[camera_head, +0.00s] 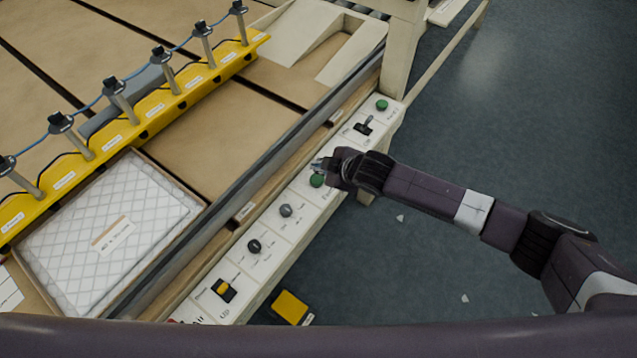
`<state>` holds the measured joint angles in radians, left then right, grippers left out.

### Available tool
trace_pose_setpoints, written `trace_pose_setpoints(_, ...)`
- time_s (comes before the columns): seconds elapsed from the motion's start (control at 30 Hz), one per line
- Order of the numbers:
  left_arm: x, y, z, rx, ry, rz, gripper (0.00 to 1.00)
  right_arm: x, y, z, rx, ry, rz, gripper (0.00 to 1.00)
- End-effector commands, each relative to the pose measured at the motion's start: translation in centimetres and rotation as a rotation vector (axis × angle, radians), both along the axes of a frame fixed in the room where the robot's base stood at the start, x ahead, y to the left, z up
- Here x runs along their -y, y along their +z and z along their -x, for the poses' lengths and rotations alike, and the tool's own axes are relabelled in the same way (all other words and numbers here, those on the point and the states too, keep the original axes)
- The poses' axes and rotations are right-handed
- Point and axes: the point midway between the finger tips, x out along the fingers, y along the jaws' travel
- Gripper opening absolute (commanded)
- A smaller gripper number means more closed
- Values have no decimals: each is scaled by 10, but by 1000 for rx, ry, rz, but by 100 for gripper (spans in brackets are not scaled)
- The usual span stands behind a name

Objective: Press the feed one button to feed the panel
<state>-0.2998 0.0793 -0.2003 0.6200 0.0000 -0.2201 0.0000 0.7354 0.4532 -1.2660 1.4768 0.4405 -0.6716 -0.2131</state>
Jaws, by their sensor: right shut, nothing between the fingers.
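A sloping white control panel (300,207) runs along the machine's front edge. A green button (317,181) sits on it, right beside the tip of my right gripper (318,165). Another green button (382,105) is at the panel's far end; the small labels are too small to read. My right gripper is shut and empty, just above the nearer green button; I cannot tell whether it touches it. A white quilted panel (75,250) with a label lies in a tray on the left. My left gripper is not in view.
The control panel also carries a black lever switch (364,125), a grey knob (286,210), a black knob (254,246) and a yellow switch (223,289). A yellow bar (150,112) with several posts crosses the machine. A yellow pedal (290,307) is on the floor. Open floor lies right.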

Motion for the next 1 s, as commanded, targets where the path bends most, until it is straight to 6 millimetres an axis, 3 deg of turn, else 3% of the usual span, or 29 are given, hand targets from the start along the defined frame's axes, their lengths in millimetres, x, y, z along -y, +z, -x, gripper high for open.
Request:
trace_pose_setpoints(0.03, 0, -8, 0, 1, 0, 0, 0, 2, -12, 1, -1, -2, 0, 0)
trace_pose_setpoints(0.23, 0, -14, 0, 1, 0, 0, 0, 5, -25, 2, 0, -4, -1, 0)
trace_pose_setpoints(1.0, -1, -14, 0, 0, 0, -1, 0, 6, -25, 2, 0, -4, 0, 0)
